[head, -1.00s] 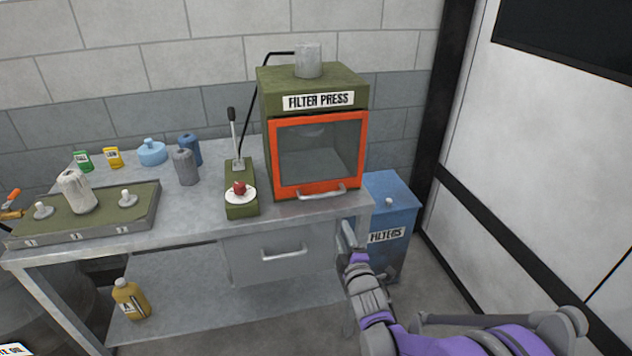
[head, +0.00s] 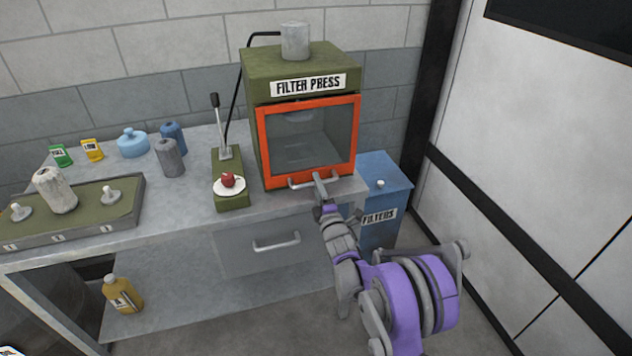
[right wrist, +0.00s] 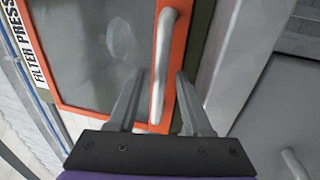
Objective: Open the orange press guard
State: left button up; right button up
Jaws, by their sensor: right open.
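The filter press (head: 303,75) is an olive-green box on the bench. Its orange-framed guard (head: 262,150) has a clear window and is closed. A grey bar handle (head: 300,184) runs along the guard's lower edge. My right gripper (head: 319,180) is at the handle's right part. In the right wrist view the handle (right wrist: 163,65) stands between the two open fingers of my right gripper (right wrist: 157,95), nearer the left one. I cannot tell whether either finger touches it. My left gripper is not in view.
A lever box with a red button (head: 228,181) stands left of the press. A drawer with a handle (head: 276,243) is below the bench top. A blue filters bin (head: 385,190) stands right of the bench. Bottles and a green tray (head: 120,200) occupy the bench's left side.

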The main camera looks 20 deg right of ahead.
jog(key=shift+w+r, duration=0.1)
jog(key=shift+w, duration=0.4)
jog(key=shift+c, duration=0.2)
grip_shut()
jog(key=shift+s, duration=0.1)
dwell(0.9)
